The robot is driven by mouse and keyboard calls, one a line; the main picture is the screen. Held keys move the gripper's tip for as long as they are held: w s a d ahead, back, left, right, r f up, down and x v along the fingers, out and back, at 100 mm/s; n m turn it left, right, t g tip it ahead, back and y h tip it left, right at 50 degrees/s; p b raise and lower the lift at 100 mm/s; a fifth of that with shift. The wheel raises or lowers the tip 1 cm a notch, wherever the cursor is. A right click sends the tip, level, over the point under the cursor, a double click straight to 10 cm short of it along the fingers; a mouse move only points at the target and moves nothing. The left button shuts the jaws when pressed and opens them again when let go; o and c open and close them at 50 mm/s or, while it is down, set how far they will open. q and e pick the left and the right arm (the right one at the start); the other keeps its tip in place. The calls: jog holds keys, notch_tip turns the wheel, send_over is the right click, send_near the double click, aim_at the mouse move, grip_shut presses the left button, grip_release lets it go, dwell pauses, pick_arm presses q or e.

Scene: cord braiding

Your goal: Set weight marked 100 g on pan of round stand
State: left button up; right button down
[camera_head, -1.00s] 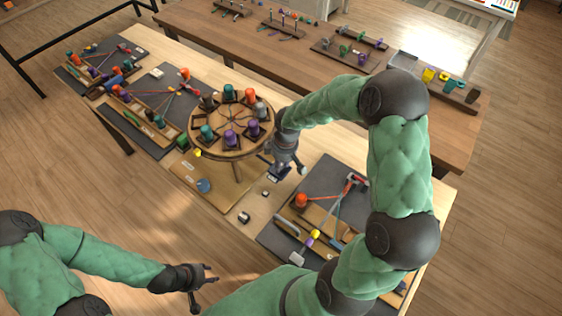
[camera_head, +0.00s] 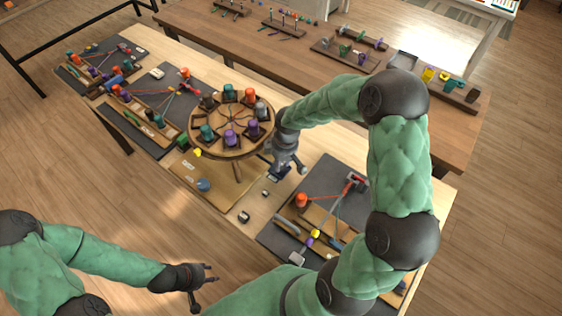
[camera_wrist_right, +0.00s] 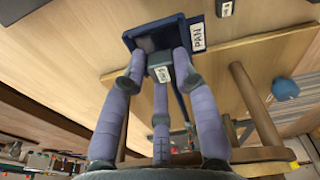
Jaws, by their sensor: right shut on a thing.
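The round stand (camera_head: 208,152) is a wooden ring on legs, with coloured bobbins around its top. The blue pan (camera_wrist_right: 150,30), labelled PAN, appears beside the stand in the right wrist view. My right gripper (camera_head: 282,168) is at the stand's right side. In the right wrist view its fingers are shut on a small dark weight (camera_wrist_right: 160,60) at the pan. The weight's label is too small to read surely, and I cannot tell whether its base touches the pan. My left gripper (camera_head: 205,285) is open and empty, low in the head view, away from the table.
Two small dark weights (camera_head: 243,217) (camera_head: 265,193) stand on the light table near the stand. A blue round thing (camera_head: 203,185) lies on the board below the stand. Dark mats with tools and cords (camera_head: 325,190) lie at right and far left.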

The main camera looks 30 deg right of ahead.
jog(key=shift+f, duration=0.25)
dwell(0.3)
jog(key=c, duration=0.9)
grip_release()
jog(key=o, duration=0.7)
jog(key=shift+c, duration=0.2)
jog(key=shift+r, duration=0.15)
jog(key=shift+r+p, duration=2.5)
jog(key=shift+r, duration=0.9)
jog(key=shift+r, duration=0.1)
